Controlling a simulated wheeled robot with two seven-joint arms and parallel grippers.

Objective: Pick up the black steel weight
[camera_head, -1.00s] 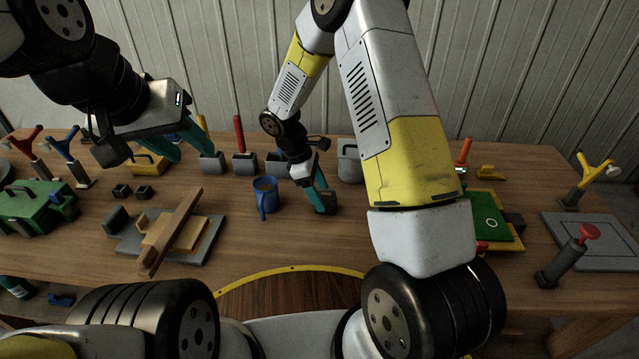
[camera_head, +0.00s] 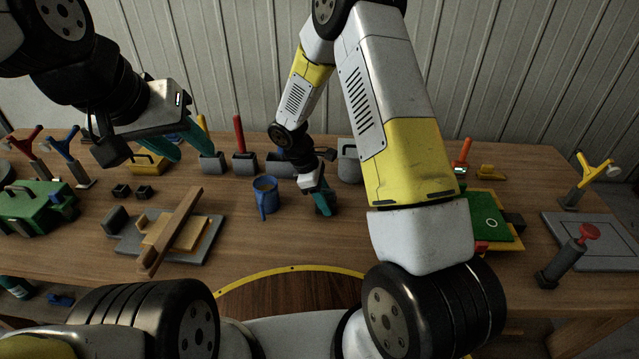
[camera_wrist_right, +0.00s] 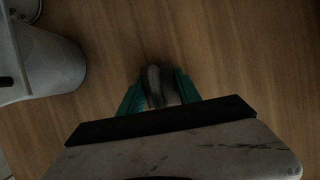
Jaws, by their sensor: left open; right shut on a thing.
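The black steel weight (camera_wrist_right: 161,84) shows in the right wrist view as a dark, rounded piece between the teal fingers. My right gripper (camera_wrist_right: 160,88) is shut on it. In the head view my right gripper (camera_head: 323,206) is low over the table, right of the blue mug, and its fingers and wrist mostly hide the weight. I cannot tell whether the weight touches the table. My left gripper (camera_head: 190,147) is open and empty, raised above the left part of the table.
A blue mug (camera_head: 265,194) stands just left of my right gripper. A grey container (camera_head: 349,162) stands behind it, close to my right arm. A grey board with a wooden bar (camera_head: 172,232) lies at the left. A green pad (camera_head: 484,218) lies at the right. The table (camera_head: 300,245) in front is clear.

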